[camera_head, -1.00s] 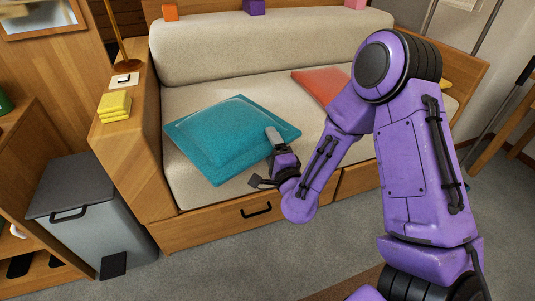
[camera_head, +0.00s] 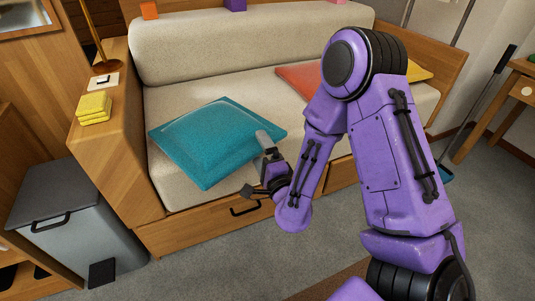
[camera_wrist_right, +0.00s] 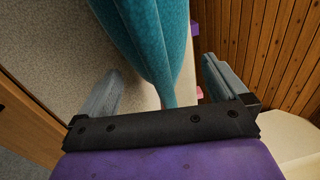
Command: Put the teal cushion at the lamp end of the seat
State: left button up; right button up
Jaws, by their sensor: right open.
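The teal cushion (camera_head: 210,140) lies on the beige seat (camera_head: 190,192), toward its left end by the lamp (camera_head: 104,45). There is a small gap of bare seat between it and the left armrest. My right gripper (camera_head: 256,165) is open at the cushion's near right edge. In the right wrist view the cushion (camera_wrist_right: 152,40) reaches down between the two spread fingers (camera_wrist_right: 158,82), with gaps on both sides. My left gripper is not in view.
An orange-red cushion (camera_head: 297,80) and a yellow one (camera_head: 418,72) lie farther right, partly behind my arm. A grey bin (camera_head: 75,225) stands at left.

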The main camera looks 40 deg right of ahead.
jog(key=v, duration=0.3)
jog(key=shift+f, duration=0.15)
jog(key=shift+s+a+r+p, duration=0.25)
jog(key=shift+s+r+p, duration=0.35)
jog(key=shift+p, duration=0.4)
jog(key=shift+f+p+v, duration=0.2)
jog(key=shift+p+v, duration=0.3)
jog(key=shift+v, duration=0.35)
jog(key=shift+f+p+v, duration=0.15)
jog(key=shift+p+v, duration=0.35)
jog(key=shift+v, duration=0.35)
jog(key=shift+f+p+v, duration=0.2)
jog(key=shift+p+v, duration=0.3)
jog(key=shift+v, duration=0.35)
